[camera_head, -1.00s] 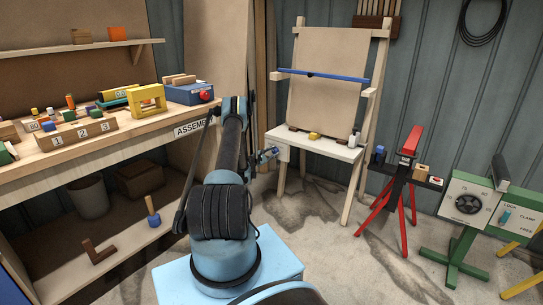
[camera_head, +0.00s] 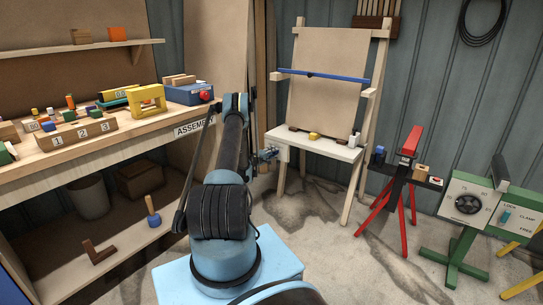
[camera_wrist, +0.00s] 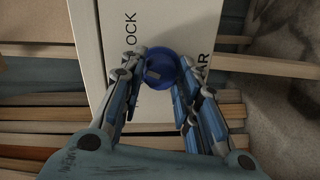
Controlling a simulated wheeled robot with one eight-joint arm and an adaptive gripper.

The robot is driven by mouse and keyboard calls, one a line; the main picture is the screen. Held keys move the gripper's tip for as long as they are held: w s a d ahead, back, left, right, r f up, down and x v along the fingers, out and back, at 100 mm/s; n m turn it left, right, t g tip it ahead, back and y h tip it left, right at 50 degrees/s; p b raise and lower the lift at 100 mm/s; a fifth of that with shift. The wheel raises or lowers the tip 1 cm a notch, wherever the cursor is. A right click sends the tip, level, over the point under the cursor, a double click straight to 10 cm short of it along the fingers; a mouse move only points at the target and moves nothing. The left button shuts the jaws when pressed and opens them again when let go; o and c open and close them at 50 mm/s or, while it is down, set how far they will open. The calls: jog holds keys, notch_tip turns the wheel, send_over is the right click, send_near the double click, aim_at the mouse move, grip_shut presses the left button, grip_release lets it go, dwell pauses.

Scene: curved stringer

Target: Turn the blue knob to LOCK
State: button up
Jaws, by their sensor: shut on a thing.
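The blue knob (camera_wrist: 160,68) sits on a white panel (camera_wrist: 120,20) in the wrist view. It has a small grey mark left of its centre. Lettering ending in "OCK" runs up the panel at the upper left, and letters "AR" show to the right. My gripper (camera_wrist: 158,82) has its two fingers shut on the knob, one on each side; the fingers cover part of the panel.
The easel (camera_head: 325,90) stands behind the panel, with small blocks on its shelf (camera_head: 320,146). The workbench (camera_head: 100,145) is at the left. A red stand (camera_head: 402,190) and a green stand with a dial (camera_head: 468,205) are at the right. Bare floor lies between.

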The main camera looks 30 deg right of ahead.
jog(key=shift+s+d+f+m, duration=0.1)
jog(key=shift+m, duration=1)
jog(key=shift+s+d+f+m, duration=0.1)
jog(key=shift+m, duration=1)
jog(key=shift+r, duration=0.1)
jog(key=shift+w+a, duration=0.1)
jog(key=o, duration=1.1)
jog(key=shift+c, duration=0.2)
jog(key=v, duration=0.7)
jog(key=shift+a, duration=0.2)
